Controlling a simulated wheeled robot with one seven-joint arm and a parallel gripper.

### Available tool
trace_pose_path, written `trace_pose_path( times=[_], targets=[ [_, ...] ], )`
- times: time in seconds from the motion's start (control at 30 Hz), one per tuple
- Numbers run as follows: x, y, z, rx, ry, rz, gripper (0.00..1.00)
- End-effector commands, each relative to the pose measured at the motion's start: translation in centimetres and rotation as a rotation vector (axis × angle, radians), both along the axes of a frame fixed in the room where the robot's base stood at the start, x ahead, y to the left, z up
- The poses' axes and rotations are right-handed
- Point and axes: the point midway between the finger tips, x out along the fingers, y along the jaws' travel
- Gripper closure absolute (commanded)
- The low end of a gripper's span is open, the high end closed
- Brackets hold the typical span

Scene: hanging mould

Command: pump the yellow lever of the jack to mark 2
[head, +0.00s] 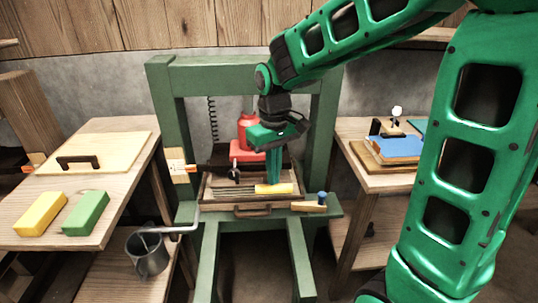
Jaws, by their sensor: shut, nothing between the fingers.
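The red jack (247,130) stands inside the green press frame, partly hidden by my gripper. The yellow lever (274,189) shows as a short, nearly level yellow bar low in front of the jack. My gripper (273,182) points down with its fingers closed together and nothing between them. Its fingertips are right at the lever, seemingly on or just above it; contact is hard to tell. A pale scale plate (182,178) with a small orange pointer is on the left post. Its marks are too small to read.
The green frame's posts (325,110) stand close on both sides of my gripper. A wooden tray (208,187) lies under the jack. A blue-headed wooden tool (312,205) lies at the front right. The left bench holds yellow (40,213) and green (86,213) blocks.

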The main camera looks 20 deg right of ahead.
Motion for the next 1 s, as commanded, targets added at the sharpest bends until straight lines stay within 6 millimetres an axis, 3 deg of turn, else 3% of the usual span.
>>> trace_pose_path(
  times=[0.4,0.83,1.0],
  targets=[
    [0.0,0.0,5.5,0.0,-0.001,0.0,1.0],
    [0.0,0.0,6.3,0.0,0.001,0.0,1.0],
    [0.0,0.0,7.7,0.0,-0.002,0.0,1.0]
  ],
)
